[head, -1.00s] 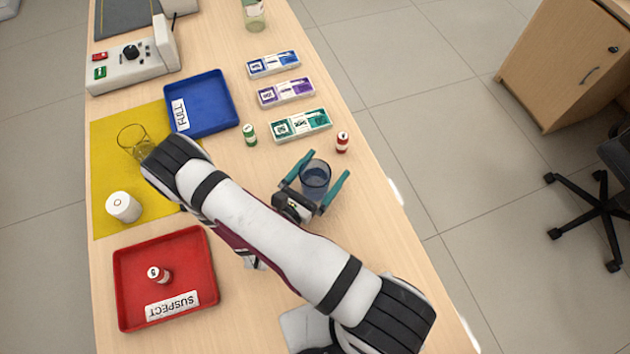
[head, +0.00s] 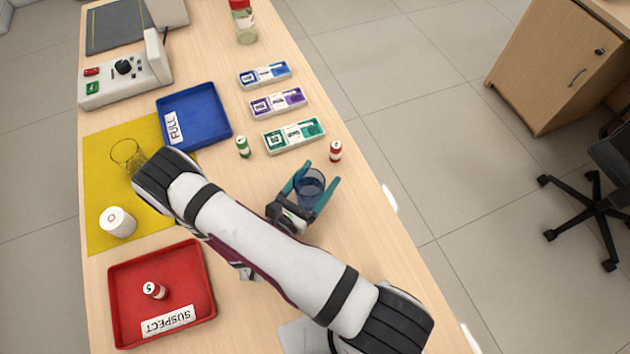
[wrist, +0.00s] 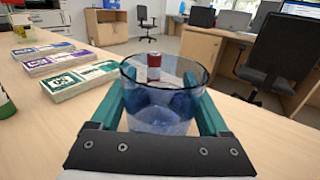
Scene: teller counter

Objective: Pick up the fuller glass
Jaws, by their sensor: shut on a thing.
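A blue-tinted glass (head: 309,188) stands upright on the right part of the counter. My gripper (head: 308,192) is shut on it, with one teal finger on either side. In the wrist view the glass (wrist: 162,98) stands between the fingers, with a line like a liquid surface around its middle. A second, clear glass (head: 125,151) stands on the yellow mat at the left. My arm partly hides it, so I cannot tell its level.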

